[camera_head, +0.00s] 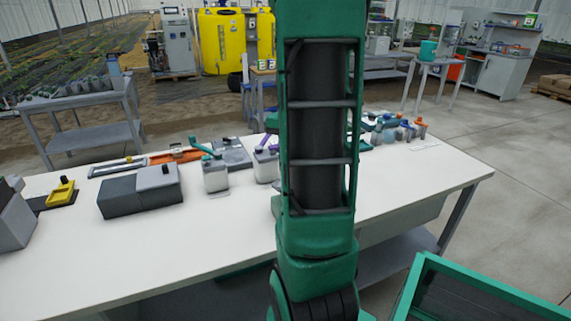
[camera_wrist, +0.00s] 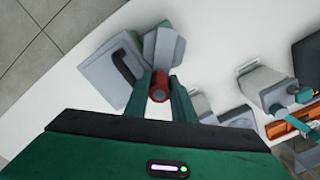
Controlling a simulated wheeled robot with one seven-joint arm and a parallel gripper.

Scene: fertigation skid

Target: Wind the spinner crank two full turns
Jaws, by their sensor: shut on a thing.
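In the wrist view my gripper (camera_wrist: 160,82) is shut on a red round knob (camera_wrist: 158,94), with one green finger on each side of it. The knob looks like the handle of the spinner crank. A grey housing (camera_wrist: 100,70) with a black curved bar lies just beyond and left of the fingers. A lighter grey faceted part (camera_wrist: 165,47) stands right behind the knob. How the knob joins these parts is hard to see. In the head view my arm hides the gripper and the crank.
In the wrist view, grey canisters (camera_wrist: 262,86) stand right of the gripper. The table's front is clear.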

